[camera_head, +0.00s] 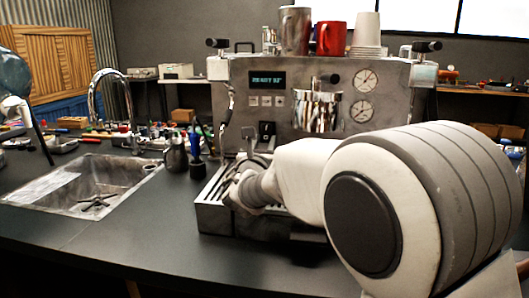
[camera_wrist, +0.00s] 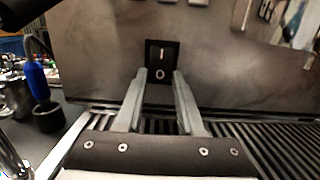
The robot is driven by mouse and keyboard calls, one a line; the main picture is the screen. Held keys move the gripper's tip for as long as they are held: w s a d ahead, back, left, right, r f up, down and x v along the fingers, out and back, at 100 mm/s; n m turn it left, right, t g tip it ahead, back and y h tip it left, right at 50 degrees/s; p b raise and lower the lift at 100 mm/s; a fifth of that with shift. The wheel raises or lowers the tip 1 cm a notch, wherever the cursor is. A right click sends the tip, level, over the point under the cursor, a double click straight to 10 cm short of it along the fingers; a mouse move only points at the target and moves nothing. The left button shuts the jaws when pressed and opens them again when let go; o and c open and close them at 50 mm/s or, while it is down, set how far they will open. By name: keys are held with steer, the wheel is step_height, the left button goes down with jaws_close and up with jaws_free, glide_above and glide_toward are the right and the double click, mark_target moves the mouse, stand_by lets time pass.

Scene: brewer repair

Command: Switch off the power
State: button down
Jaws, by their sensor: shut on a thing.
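The espresso machine (camera_head: 305,112) stands on the dark counter, its display (camera_head: 267,79) lit and reading "READY" with a number. The black power switch (camera_head: 266,130) is on its front panel, low and left of centre. In the wrist view the power switch (camera_wrist: 160,60) shows "I" above "O". My gripper (camera_wrist: 160,76) has its two fingers apart at the left and right edges of the switch's lower part, shut on it. In the head view my arm reaches over the drip tray (camera_head: 213,216), and the fingertips are hard to make out.
A sink (camera_head: 85,186) with a tap is at the left. A metal jug (camera_head: 176,156) and a blue-handled tool (camera_head: 195,143) stand left of the machine. Cups, including a red mug (camera_head: 330,38), stand on top. The portafilter (camera_head: 318,106) hangs right of the switch.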

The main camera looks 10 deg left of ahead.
stand_by(0.3)
steer(key=c, duration=0.5)
jaws_free()
steer(key=shift+s, duration=0.1)
steer(key=s, duration=0.5)
steer(key=s+f+p, duration=0.1)
steer(key=s, duration=0.5)
steer(key=s+d+f+p, duration=0.1)
steer(key=s, duration=0.5)
